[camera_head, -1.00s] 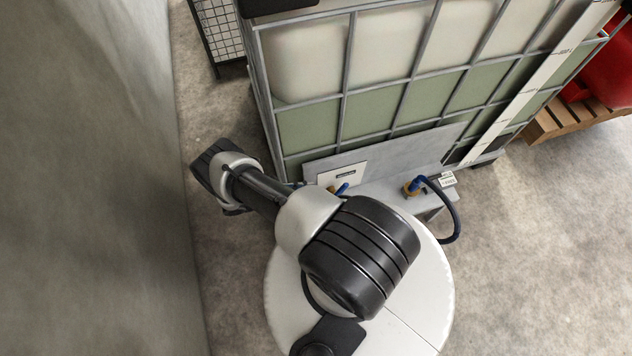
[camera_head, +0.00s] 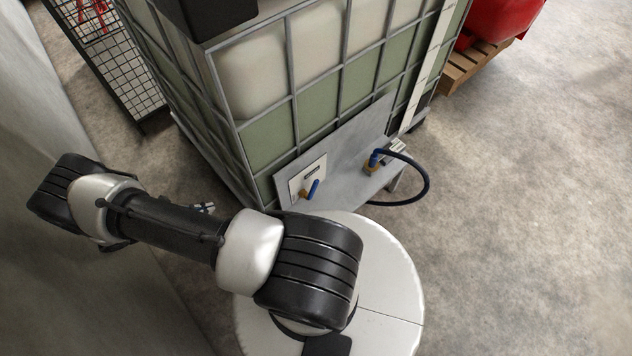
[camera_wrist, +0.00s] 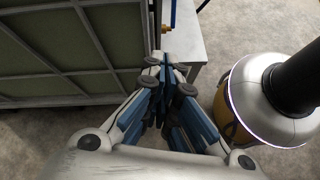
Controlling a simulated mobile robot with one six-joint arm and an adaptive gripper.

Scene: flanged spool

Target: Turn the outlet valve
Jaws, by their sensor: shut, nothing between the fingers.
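The outlet valve (camera_head: 311,189) has a blue lever and a brass body. It sits by a white labelled plate on the grey panel at the foot of the caged tank, just beyond my arm in the head view. In the wrist view part of the blue lever and brass (camera_wrist: 171,20) shows at the top edge, cut off by the frame. My gripper (camera_wrist: 168,76) is shut and empty, pointing toward the panel, apart from the valve.
The caged tank (camera_head: 310,110) fills the back. A wire-mesh rack (camera_head: 125,90) and a wall (camera_head: 25,110) are at left. Open floor (camera_head: 530,220) lies at right.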

